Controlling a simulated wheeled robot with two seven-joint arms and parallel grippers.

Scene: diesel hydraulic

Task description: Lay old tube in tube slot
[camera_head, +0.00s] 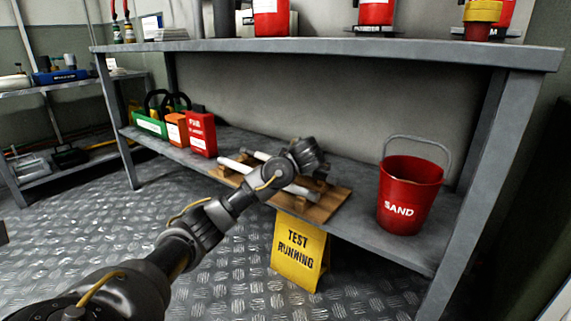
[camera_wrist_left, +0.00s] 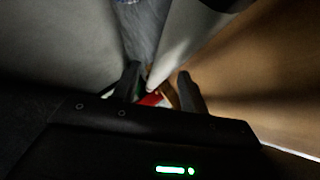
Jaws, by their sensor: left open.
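A wooden board with raised cradles (camera_head: 331,207) lies on the lower shelf. A white tube (camera_head: 236,166) rests along it, partly hidden behind my left arm. I cannot tell which is the old tube, and an empty slot is not clearly visible. My left gripper (camera_wrist_left: 160,90) is open, at the right end of the board close to the tubes. In the left wrist view, a pale tube-like shape (camera_wrist_left: 186,42) runs just beyond the fingers. My right gripper is in neither view.
A red SAND bucket (camera_head: 407,190) stands right of the board. A red box (camera_head: 201,134) and orange and green cases stand to its left. The upper shelf (camera_head: 340,49) overhangs.

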